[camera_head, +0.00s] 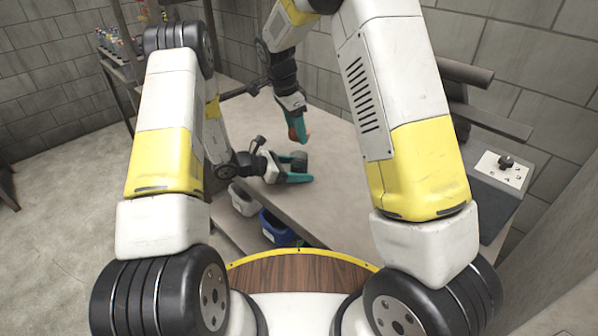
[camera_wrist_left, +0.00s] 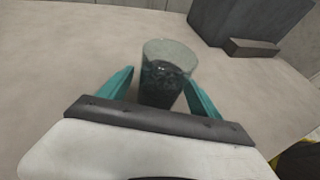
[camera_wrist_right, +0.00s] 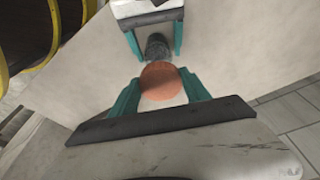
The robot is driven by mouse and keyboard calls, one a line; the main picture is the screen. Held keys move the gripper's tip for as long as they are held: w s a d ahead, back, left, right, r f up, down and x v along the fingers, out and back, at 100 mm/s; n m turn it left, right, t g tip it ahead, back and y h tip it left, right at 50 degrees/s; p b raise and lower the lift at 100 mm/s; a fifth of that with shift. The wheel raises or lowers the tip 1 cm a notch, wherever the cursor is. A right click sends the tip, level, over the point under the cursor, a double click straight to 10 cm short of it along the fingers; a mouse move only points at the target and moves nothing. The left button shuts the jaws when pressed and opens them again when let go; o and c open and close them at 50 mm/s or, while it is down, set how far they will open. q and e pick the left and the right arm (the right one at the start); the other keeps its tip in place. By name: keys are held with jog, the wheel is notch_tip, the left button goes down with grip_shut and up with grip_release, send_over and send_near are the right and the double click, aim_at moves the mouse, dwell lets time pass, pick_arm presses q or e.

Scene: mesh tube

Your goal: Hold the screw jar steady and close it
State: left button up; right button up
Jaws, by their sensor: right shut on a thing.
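The jar is a clear glass cylinder with dark contents (camera_wrist_left: 166,75), standing upright on the table. It also shows in the head view (camera_head: 300,158) and, from above, in the right wrist view (camera_wrist_right: 157,46). My left gripper (camera_head: 300,172) is low at the table with its teal fingers on either side of the jar. A gap shows beside the jar in the right wrist view, so the fingers look open around it. My right gripper (camera_head: 298,128) is shut on the round orange lid (camera_wrist_right: 161,80), held above and apart from the jar.
The pale table top (camera_head: 345,195) is clear around the jar. A dark grey block (camera_wrist_left: 250,18) stands beyond it in the left wrist view. A white bin (camera_head: 243,200) and a blue bin (camera_head: 277,228) sit below the table's near edge.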

pick_arm(q)
grip_shut()
pick_arm(e)
jog(key=shift+s+a+x, duration=0.1)
jog(key=shift+a+x, duration=0.05)
jog(key=shift+x, duration=0.65)
jog(key=shift+s+a+x, duration=0.1)
jog(key=shift+a+x, duration=0.1)
jog(key=shift+x, duration=0.6)
jog(key=shift+s+a+x, duration=0.1)
jog(key=shift+a+x, duration=0.05)
jog(key=shift+x, duration=0.7)
jog(key=shift+f, duration=0.1)
jog(key=shift+x, duration=0.85)
jog(key=shift+a+f, duration=0.2)
jog(key=shift+f, duration=0.45)
